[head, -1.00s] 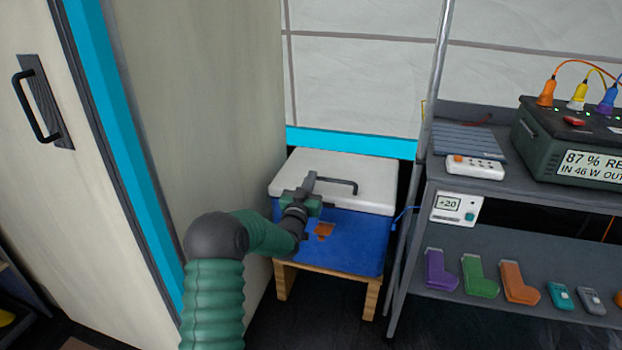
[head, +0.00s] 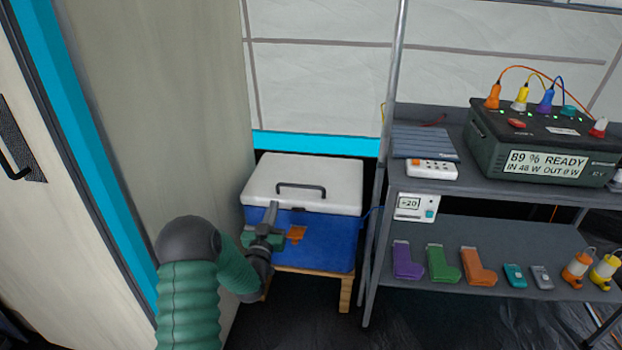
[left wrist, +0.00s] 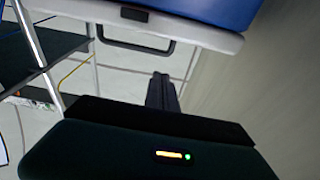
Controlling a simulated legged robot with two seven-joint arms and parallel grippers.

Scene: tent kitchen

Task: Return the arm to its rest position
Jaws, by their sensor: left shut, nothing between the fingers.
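My left arm is green and comes in from the lower left in the head view. My left gripper (head: 270,213) is shut and empty, in front of the left side of a blue cooler box (head: 325,240). The cooler's white lid (head: 335,180) lies closed on top, with a dark handle (head: 301,190) just above and right of the gripper. In the left wrist view the shut fingers (left wrist: 161,92) point toward the cooler's handle (left wrist: 135,43), apart from it. My right gripper is not in view.
A tall cabinet (head: 165,120) stands close on the left of the arm. A grey metal shelf rack (head: 470,245) on the right bears a power station (head: 540,140), several coloured socks and small devices. The cooler rests on a low wooden stand (head: 345,293).

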